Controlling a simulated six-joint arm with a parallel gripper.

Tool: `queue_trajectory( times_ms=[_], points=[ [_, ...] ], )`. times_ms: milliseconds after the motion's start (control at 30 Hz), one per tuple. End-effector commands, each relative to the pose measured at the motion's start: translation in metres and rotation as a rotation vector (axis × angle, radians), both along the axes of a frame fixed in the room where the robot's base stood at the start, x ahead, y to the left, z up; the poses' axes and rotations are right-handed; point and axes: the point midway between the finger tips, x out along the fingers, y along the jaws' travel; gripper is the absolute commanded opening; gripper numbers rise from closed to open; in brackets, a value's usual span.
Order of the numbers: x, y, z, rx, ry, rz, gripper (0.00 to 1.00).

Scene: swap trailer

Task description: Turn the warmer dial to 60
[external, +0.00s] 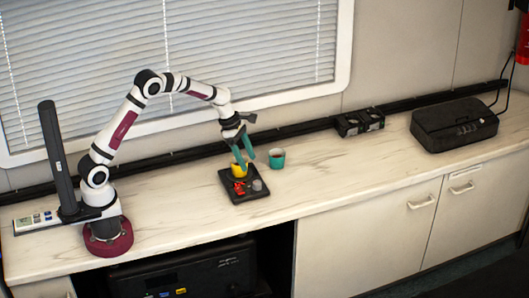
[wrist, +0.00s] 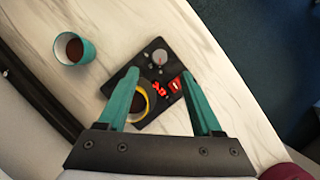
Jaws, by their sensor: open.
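The warmer is a flat black unit (external: 240,198) on the counter, also in the wrist view (wrist: 122,106). Its round grey dial (wrist: 159,57) sits near one corner, and it also shows in the external view (external: 257,185). Red display digits (wrist: 160,89) are too small and tilted to read surely. A red lit switch (wrist: 175,85) is beside them. A yellow mug (external: 238,171) with dark contents stands on the warmer, partly hidden by a finger in the wrist view (wrist: 150,105). My gripper (external: 243,158) is open and empty above the warmer, its teal fingers (wrist: 158,73) apart and pointing down.
A teal cup (external: 277,159) with dark liquid stands beside the warmer, also in the wrist view (wrist: 74,49). A black boxy item (external: 359,122) and a black case (external: 453,122) lie farther right. Counter in front of the cup is clear. The window blinds (external: 260,45) are behind.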

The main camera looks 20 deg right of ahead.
Motion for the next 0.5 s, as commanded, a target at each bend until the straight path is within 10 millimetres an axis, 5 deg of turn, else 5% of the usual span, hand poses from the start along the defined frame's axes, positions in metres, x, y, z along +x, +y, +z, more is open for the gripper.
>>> queue_trajectory(
  times_ms=[233,500],
  points=[
    [-0.018,-0.016,-0.06,0.002,0.0,-0.002,0.67],
    [-0.023,-0.023,-0.08,-0.001,-0.003,-0.001,0.67]
  ],
)
